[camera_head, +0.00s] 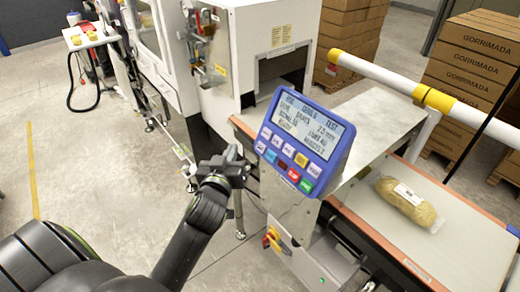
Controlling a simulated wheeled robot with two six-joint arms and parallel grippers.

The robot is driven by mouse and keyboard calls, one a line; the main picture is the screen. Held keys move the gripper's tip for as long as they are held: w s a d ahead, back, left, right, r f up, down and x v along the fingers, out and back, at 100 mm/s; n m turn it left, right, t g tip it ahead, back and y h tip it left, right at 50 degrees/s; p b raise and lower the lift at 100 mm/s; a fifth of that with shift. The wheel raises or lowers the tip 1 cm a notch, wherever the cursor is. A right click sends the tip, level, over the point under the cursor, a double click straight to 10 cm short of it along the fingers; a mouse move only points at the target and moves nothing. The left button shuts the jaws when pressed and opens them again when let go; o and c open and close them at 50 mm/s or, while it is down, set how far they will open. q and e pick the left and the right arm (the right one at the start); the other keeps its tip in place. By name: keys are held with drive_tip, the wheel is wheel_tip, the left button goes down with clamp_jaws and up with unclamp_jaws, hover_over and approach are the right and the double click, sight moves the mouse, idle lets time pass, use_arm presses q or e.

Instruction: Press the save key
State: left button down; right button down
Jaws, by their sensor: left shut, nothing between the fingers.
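A blue control panel (333,162) with a grey text screen (308,123) faces me, tilted, in the middle of the head view. Two rows of small coloured keys (289,150) run below the screen, among them a red key (293,174) and a green key (306,185). The key labels are too small to read, so I cannot tell which one is save. My left gripper (246,171) is shut and empty. It is just left of the panel's lower left edge and appears apart from the keys. My right gripper is not in view.
A bagged loaf (406,202) lies on the belt (456,226) at right. A yellow-and-white rail (395,80) runs above it. A red and yellow switch (272,240) sits below the panel. A white machine (255,40) stands behind. Stacked boxes (470,70) are at back right.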

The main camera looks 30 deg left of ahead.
sight(258, 144)
use_arm(q)
drive_tip(key=w+d+f+b, duration=0.2)
drive_tip(key=w+f+b, duration=0.1)
drive_tip(key=w, duration=0.2)
drive_tip(key=shift+w+d, duration=0.25)
drive_tip(key=shift+w, duration=0.15)
idle(1.8)
drive_tip(key=shift+w+d+f, duration=0.1)
drive_tip(key=shift+w+f, duration=0.15)
drive_tip(key=shift+w, duration=0.1)
drive_tip(key=shift+w+d+f+b, duration=0.2)
drive_tip(key=shift+w+b, duration=0.1)
drive_tip(key=shift+b, duration=0.1)
idle(0.5)
drive_tip(key=shift+s+a+r, duration=0.1)
drive_tip(key=shift+r, duration=0.05)
idle(0.3)
drive_tip(key=shift+s+a+r+p, duration=0.25)
drive_tip(key=shift+s+p, duration=0.3)
drive_tip(key=shift+s, duration=0.05)
